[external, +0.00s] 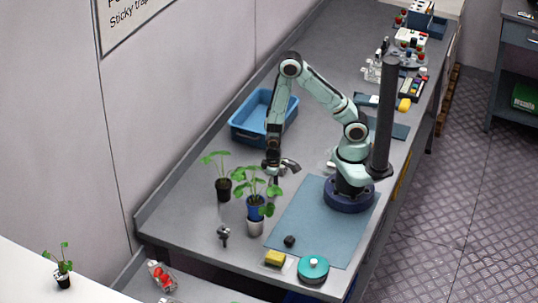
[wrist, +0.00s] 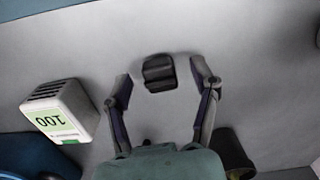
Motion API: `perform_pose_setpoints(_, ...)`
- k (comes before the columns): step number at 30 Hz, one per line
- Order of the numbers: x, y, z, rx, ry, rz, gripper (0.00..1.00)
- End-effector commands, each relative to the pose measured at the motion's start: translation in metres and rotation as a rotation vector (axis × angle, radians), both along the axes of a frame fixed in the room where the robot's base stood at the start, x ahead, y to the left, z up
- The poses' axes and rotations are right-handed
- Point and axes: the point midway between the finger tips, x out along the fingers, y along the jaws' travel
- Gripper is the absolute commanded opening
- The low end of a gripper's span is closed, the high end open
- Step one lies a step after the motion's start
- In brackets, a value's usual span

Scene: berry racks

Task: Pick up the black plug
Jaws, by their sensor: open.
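The black plug (wrist: 159,72) lies on the grey bench top in the wrist view, a small ridged dark piece. It sits between the two spread fingertips of my gripper (wrist: 162,82), with a gap on each side. My gripper is open and holds nothing. In the external view my gripper (external: 281,170) points down at the bench, just behind the potted plants. I cannot make out the plug under it there.
A white box (wrist: 61,112) marked 100 stands left of my gripper; a dark pot (wrist: 234,154) is close on the right. Plants (external: 223,190) (external: 256,208), a blue tub (external: 249,133) and a blue mat (external: 318,222) with a black block (external: 289,240) surround the spot.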

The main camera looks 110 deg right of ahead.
Motion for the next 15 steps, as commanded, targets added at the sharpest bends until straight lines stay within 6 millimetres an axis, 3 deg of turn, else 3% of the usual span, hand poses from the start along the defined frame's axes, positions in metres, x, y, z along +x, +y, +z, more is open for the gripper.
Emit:
perform_pose_setpoints(8, 0.0004, -0.0001, -0.0025, 0.000, -0.002, 0.000, 0.61)
perform_pose_setpoints(12, 0.0004, -0.0001, -0.0024, 0.000, -0.002, 0.001, 0.23)
perform_pose_setpoints(13, 0.0004, -0.0001, -0.0023, -0.001, -0.002, 0.001, 0.17)
perform_pose_setpoints(15, 0.0004, -0.0001, -0.0023, -0.001, -0.002, 0.001, 0.15)
